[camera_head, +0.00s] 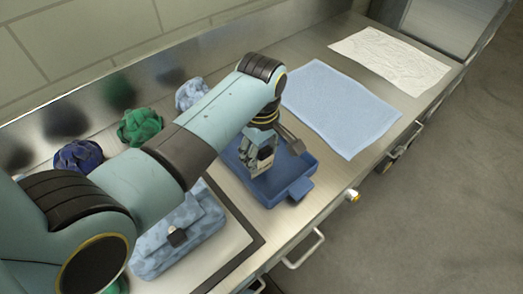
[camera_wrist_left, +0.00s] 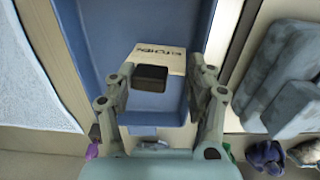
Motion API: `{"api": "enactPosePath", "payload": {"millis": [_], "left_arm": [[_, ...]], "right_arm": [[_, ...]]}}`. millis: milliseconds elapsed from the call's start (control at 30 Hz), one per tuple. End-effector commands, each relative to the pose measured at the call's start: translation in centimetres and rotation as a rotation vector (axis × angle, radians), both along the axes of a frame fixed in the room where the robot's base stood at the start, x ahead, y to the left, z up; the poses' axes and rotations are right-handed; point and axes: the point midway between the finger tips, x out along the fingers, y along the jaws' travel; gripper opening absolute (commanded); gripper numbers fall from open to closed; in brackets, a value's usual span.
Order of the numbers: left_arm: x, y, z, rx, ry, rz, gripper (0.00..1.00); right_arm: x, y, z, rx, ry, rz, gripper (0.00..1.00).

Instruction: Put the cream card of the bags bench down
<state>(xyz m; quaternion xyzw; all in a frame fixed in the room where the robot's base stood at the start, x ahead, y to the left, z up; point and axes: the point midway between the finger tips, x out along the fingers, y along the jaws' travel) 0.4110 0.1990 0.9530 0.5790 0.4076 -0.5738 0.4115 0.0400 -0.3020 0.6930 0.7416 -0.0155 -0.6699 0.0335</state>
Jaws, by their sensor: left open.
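The cream card (camera_head: 262,167) is in the blue tray (camera_head: 305,165), below my left gripper (camera_head: 261,152). In the left wrist view the card (camera_wrist_left: 168,58) carries dark lettering, and a black block (camera_wrist_left: 150,78) sits at its near edge. My left gripper (camera_wrist_left: 158,85) is open, with one finger on each side of the card and block; a gap shows beside them. The tray floor (camera_wrist_left: 100,35) lies below. I cannot tell whether the card's hidden lower part touches the floor. My right gripper is in neither view.
A light blue cloth (camera_head: 340,105) and a white cloth (camera_head: 390,58) lie beyond the tray. A blue patterned bag (camera_head: 180,240) lies on a dark-bordered mat (camera_head: 235,250). Navy (camera_head: 78,157), green (camera_head: 140,127) and pale blue (camera_head: 190,95) bundles line the back wall.

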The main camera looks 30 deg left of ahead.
Motion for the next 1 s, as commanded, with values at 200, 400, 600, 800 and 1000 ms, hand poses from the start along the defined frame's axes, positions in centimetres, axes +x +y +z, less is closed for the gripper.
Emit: {"api": "enactPosePath", "payload": {"millis": [200, 400, 600, 800, 1000], "left_arm": [[0.1, 0.0, 1.2, -0.001, -0.003, 0.000, 0.55], [0.0, -0.1, 5.4, -0.002, -0.005, 0.001, 0.55], [0.0, 0.0, 9.7, 0.000, -0.004, 0.000, 0.55], [-0.1, 0.0, 12.0, -0.001, -0.001, 0.000, 0.55], [-0.1, 0.0, 12.4, 0.000, 0.000, 0.000, 0.55]], "right_arm": [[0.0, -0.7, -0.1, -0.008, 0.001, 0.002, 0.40], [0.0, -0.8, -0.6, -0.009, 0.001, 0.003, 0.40], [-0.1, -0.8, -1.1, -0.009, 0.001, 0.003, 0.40], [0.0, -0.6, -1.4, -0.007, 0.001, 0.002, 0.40], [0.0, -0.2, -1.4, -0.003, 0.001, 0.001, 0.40]]}}
